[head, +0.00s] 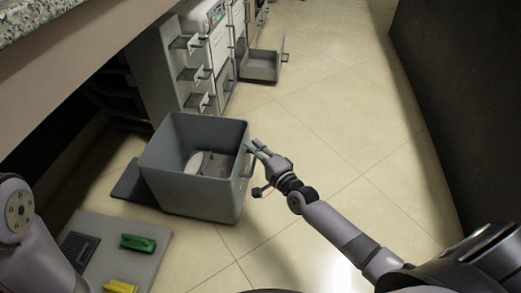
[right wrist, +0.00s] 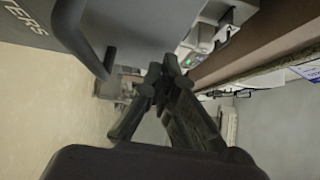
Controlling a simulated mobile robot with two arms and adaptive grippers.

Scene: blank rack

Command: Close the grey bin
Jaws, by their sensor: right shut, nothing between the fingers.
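The grey bin (head: 228,200) stands open at the top, left of centre in the head view, in front of the dark opening under the counter. A pale rounded object (head: 194,162) and other pale items lie inside it. A handle (head: 252,166) is on its right-hand outer face. My right gripper (head: 255,147) is shut and empty beside the upper right rim, close to the handle; I cannot tell if it touches. In the right wrist view, the shut fingertips (right wrist: 160,72) are right of the dark handle (right wrist: 82,40) and the bin's lettered wall (right wrist: 125,25). My left gripper is out of view.
A dark flat panel (head: 134,186) is left of the bin. A grey panel (head: 150,232) with a green item (head: 138,243) and a yellow item (head: 120,286) is at lower left. An open drawer (head: 260,66) juts out farther back. Tiled floor is clear to the right.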

